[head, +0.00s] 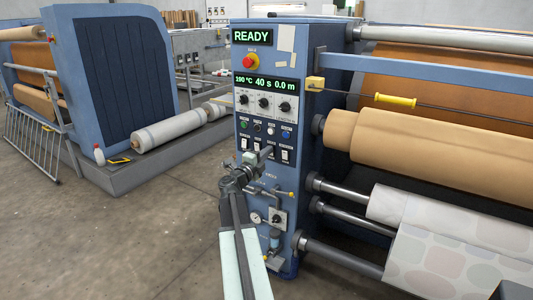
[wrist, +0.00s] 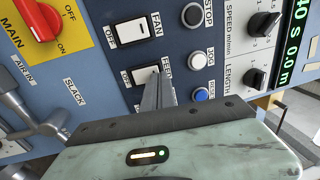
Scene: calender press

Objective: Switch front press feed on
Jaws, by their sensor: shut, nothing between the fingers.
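The feed switch (wrist: 141,75) is a white rocker in a dark frame beside its FEED label, seen in the wrist view. My gripper (wrist: 155,76) is shut and empty, with its fingertips right at the rocker and covering part of it. I cannot tell whether they touch it or which way the rocker is tilted. In the head view my gripper (head: 268,151) reaches the middle of the switch row on the blue front press panel (head: 245,115), hiding most of the feed switch.
The fan switch (wrist: 131,31) is close beside the feed switch. The stop button (wrist: 192,15), jog button (wrist: 197,60) and a blue button (wrist: 201,95) are near. The red main switch (wrist: 38,18) and a valve lever (head: 282,193) lie lower on the panel.

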